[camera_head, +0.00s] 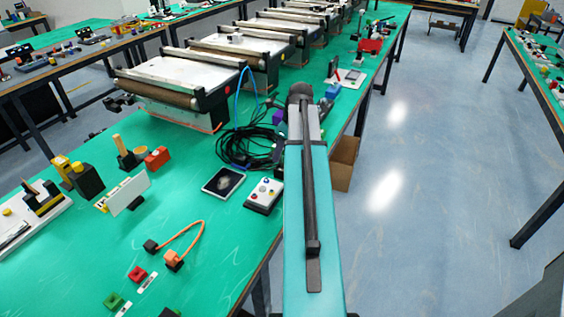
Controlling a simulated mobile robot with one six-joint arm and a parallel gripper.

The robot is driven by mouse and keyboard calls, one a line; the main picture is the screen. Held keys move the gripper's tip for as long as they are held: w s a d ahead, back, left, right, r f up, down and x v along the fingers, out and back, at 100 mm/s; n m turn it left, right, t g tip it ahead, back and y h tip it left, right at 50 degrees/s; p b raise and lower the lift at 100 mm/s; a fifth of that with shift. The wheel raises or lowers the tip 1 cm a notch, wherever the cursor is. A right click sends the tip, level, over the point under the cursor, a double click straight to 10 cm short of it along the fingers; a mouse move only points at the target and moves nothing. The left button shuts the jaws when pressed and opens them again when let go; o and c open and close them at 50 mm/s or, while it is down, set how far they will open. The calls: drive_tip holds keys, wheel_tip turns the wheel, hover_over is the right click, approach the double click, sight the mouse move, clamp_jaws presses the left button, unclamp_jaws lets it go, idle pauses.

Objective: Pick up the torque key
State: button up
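I cannot pick out the torque key with certainty; the tools on the green table are small in this view. A tan-handled piece in a dark holder (127,156) stands upright on the left part of the table, beside a red-orange block (157,158). A black and yellow piece (86,178) stands further left. My teal arm reaches up the middle of the camera_head view, over the table's right edge. It hides part of the table behind it. My gripper's fingers do not show.
The green table (212,264) holds an orange cable (186,240), a button box (264,194), a small dark screen (222,182) and coiled black cable (243,146). A row of mini conveyors (180,75) runs behind. A cardboard box (343,162) is beside the table. The floor to the right is clear.

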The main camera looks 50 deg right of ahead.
sight(279, 168)
drive_tip(key=shift+p+x, duration=0.3)
drive_tip(key=shift+x, duration=1.25)
drive_tip(key=shift+s, duration=0.1)
clamp_jaws()
